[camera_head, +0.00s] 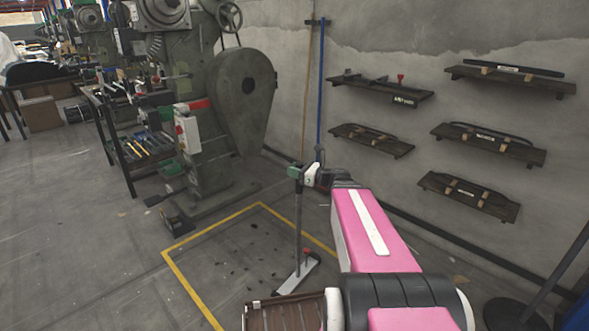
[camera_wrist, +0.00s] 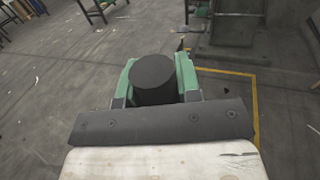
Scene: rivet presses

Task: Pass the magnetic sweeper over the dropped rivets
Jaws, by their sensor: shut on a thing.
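The magnetic sweeper (camera_head: 298,230) is an upright pole with a flat pale head (camera_head: 298,274) low at the floor. My gripper (camera_head: 297,173) is shut on the upper part of its pole. In the wrist view, the green fingers of my gripper (camera_wrist: 155,85) close around the sweeper's dark round top end (camera_wrist: 153,75). Dropped rivets (camera_head: 232,267) show as several small dark specks on the floor, left of the sweeper head and inside the yellow outline. I cannot tell whether the head touches the floor or whether any rivets lie under it.
A yellow floor line (camera_head: 190,290) outlines the area. A large green rivet press (camera_head: 240,95) stands behind it, with a foot pedal (camera_head: 176,220) at its base. A tool rack (camera_head: 140,150) is at left. Wall shelves (camera_head: 470,195) hang at right. Open floor (camera_head: 80,260) lies at left.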

